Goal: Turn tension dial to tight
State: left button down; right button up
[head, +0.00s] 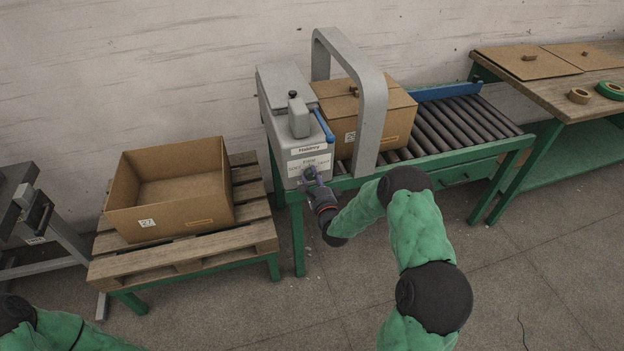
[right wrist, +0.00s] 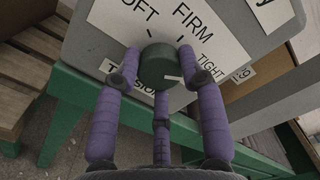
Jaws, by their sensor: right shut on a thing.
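The tension dial (right wrist: 160,66) is a dark grey-green round knob on a white label plate (right wrist: 112,22). The label reads SOFT at upper left, FIRM at the top and TIGHT at the right. The white mark on the knob points right, toward the TIGHT side; a finger hides the spot beside it, so exact alignment cannot be told. My right gripper (right wrist: 160,84) is shut on the dial, purple fingers around it. In the head view it (head: 312,182) reaches the front of the grey machine (head: 308,160). My left gripper is out of view.
A closed cardboard box (head: 393,118) sits under the grey arch (head: 371,100) on the roller conveyor (head: 465,125). An open cardboard box (head: 130,190) stands on a pallet (head: 190,252) to the left. A wooden table (head: 550,92) stands at the right. The floor in front is clear.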

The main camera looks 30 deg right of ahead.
jog(key=shift+d+r, duration=0.25)
jog(key=shift+d, duration=0.25)
jog(key=o, duration=1.1)
jog(key=shift+h, duration=0.4)
jog(key=shift+o, duration=0.2)
jog(key=shift+f, duration=0.15)
jog(key=shift+a+f, duration=0.1)
jog(key=shift+a, duration=0.1)
jog(key=v, duration=1.2)
jog(key=shift+d, duration=0.2)
